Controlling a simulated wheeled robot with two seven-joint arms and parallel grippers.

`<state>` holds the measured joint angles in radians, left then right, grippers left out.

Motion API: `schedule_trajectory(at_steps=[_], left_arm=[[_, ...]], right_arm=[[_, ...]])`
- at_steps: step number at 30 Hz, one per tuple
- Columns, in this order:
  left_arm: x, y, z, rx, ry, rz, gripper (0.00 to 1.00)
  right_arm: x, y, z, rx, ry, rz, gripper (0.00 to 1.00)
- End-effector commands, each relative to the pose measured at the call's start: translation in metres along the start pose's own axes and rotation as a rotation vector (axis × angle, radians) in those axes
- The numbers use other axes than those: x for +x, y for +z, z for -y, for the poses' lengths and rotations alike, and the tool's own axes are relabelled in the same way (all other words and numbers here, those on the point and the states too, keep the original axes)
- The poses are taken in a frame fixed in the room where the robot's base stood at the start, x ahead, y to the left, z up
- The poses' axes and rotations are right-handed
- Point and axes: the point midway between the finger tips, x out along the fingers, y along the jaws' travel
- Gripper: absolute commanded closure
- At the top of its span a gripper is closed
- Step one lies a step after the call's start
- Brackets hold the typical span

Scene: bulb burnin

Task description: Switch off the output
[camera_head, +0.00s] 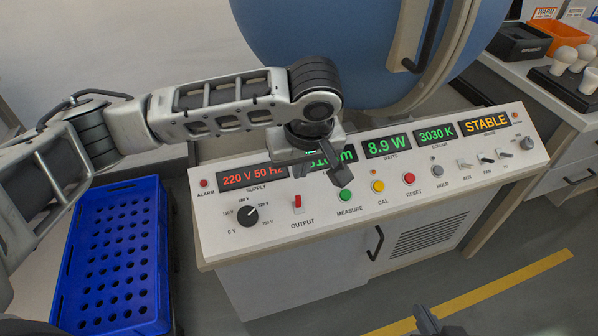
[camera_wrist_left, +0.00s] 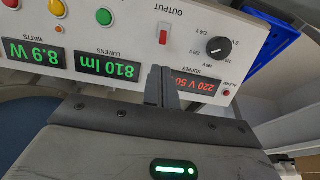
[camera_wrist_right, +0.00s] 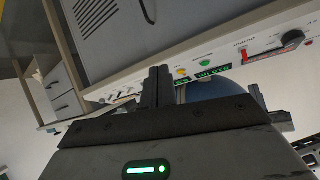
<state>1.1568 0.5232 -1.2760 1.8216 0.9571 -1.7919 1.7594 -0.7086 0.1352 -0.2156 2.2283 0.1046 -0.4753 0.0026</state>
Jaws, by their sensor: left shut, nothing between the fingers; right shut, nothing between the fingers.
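The OUTPUT switch (camera_head: 298,203), a small red rocker in a white mount, sits on the front panel of the white console (camera_head: 220,230), right of the black supply knob (camera_head: 248,215). The switch also shows in the left wrist view (camera_wrist_left: 163,36). The displays are lit, reading 220 V 50 Hz, 810 lm, 8.9 W, 3030 K and STABLE. My left gripper (camera_head: 343,180) is shut and empty, above the panel and to the right of the switch, apart from it. My right gripper (camera_head: 424,318) is shut and empty, low in front of the console.
Green MEASURE (camera_head: 345,195), yellow CAL (camera_head: 377,186) and red RESET (camera_head: 409,179) buttons line the panel near my left gripper, with small toggles further right. A blue crate (camera_head: 150,270) stands at left. A blue sphere (camera_head: 350,60) rises behind the console. Floor in front is clear.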

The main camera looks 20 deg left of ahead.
Motion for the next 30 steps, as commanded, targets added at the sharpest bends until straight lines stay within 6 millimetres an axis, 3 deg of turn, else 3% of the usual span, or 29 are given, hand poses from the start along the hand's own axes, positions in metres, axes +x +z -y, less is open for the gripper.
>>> schedule_trajectory(at_steps=[6, 12, 18, 30], left_arm=[[0.044, 0.000, 0.001, -0.001, -0.004, 0.000, 1.00], [0.073, 0.000, 0.001, 0.000, -0.001, -0.001, 1.00], [0.084, 0.000, 0.000, 0.002, 0.001, -0.001, 1.00], [0.083, 0.000, 0.000, 0.001, 0.001, -0.002, 1.00]], right_arm=[[0.004, 0.006, -0.001, -0.005, 0.001, -0.004, 1.00], [0.005, 0.003, -0.001, -0.010, 0.000, -0.018, 1.00], [0.004, 0.000, -0.001, -0.014, -0.002, -0.026, 1.00], [0.002, 0.001, 0.000, -0.012, -0.003, -0.018, 1.00]])
